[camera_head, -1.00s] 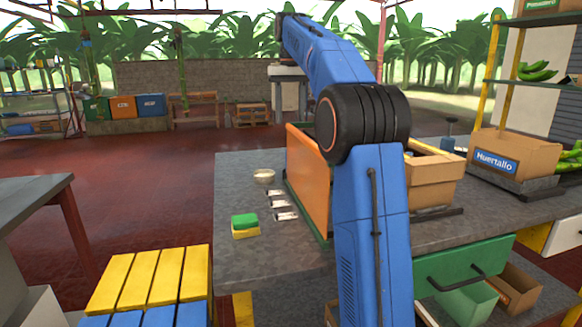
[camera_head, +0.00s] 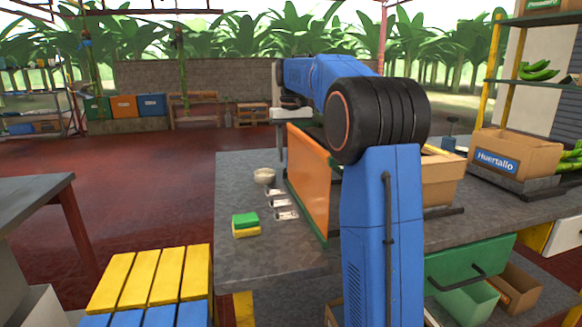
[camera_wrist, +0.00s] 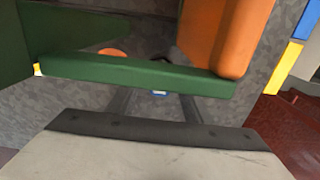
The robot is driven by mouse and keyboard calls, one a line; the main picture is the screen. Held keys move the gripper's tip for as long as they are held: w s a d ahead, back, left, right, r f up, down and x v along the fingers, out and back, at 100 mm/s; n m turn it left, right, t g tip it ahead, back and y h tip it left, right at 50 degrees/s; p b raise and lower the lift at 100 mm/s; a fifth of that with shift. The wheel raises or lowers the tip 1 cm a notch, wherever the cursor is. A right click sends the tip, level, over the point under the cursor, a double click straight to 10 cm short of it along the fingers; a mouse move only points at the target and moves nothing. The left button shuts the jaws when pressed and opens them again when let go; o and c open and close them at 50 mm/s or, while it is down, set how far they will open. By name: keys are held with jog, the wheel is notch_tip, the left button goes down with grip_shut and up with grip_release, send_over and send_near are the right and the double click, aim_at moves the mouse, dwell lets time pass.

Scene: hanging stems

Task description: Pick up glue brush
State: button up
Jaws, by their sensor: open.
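I cannot make out a glue brush for certain in either view. A small pale bowl (camera_head: 264,176) stands on the grey workbench (camera_head: 240,270), with several small pale and dark items (camera_head: 280,203) beside it. My gripper (camera_head: 291,137) is pointed down above the bench's far side, by the upright orange panel (camera_head: 308,185); it is open. Its tips are small and partly hidden there. In the wrist view, the pale gripper body (camera_wrist: 160,150) fills the bottom, and a green bar (camera_wrist: 135,75) and the orange panel (camera_wrist: 228,35) lie ahead of it.
A green and yellow sponge (camera_head: 245,224) lies at the bench's left. A cardboard box (camera_head: 443,178) stands right of the orange panel, partly behind my arm. A box marked Huertallo (camera_head: 510,158) is farther right. The bench's front left is clear.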

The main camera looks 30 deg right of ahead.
jog(key=shift+f, duration=1.3)
jog(key=shift+c, duration=0.7)
jog(key=c, duration=1)
notch_tip(320, 180, up, 10)
jog(key=shift+r, duration=0.1)
